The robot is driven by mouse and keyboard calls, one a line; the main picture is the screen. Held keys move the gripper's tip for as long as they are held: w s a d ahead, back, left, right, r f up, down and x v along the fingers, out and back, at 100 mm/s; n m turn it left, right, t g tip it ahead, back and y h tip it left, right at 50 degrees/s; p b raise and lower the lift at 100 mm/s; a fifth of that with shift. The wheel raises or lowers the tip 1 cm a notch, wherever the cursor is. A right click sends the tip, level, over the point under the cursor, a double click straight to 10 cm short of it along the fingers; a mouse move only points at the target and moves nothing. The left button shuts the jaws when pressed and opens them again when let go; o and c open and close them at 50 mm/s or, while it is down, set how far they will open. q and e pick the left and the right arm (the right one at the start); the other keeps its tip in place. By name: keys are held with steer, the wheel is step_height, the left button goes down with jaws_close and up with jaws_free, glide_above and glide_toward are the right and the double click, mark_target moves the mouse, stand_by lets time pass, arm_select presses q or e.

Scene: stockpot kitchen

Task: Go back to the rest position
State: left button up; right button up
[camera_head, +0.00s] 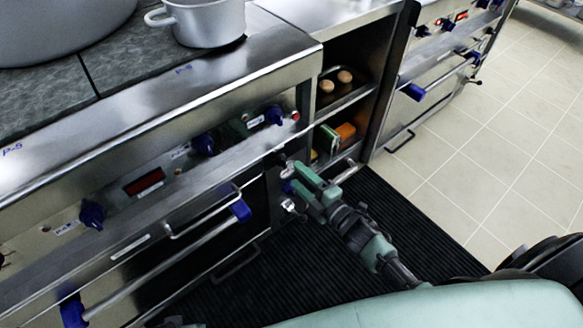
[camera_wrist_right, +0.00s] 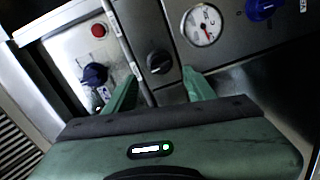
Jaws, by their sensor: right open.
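My right gripper (camera_head: 299,182) is at the front of the steel stove, low beside the open shelf bay. It also shows in the right wrist view (camera_wrist_right: 160,92), where its two green fingers are apart with nothing between them. Beyond the fingers in that view are a black knob (camera_wrist_right: 159,62), a round gauge (camera_wrist_right: 202,25) and a red button (camera_wrist_right: 99,30) on the panel. Whether the fingers touch the panel is not clear. My left gripper is not in view.
The stove front carries blue knobs (camera_head: 203,144) and an oven handle (camera_head: 165,268) that sticks out. A pot (camera_head: 207,22) stands on the cooktop. The shelf bay holds a tray (camera_head: 345,98) with round brown items. Tiled floor (camera_head: 480,190) at right is clear; a black mat (camera_head: 350,260) lies below.

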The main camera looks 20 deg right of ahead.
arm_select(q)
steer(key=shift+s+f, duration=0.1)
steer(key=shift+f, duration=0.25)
arm_select(e)
steer(key=shift+s+d+r, duration=0.1)
steer(key=shift+s+d, duration=0.15)
steer(key=shift+s, duration=0.45)
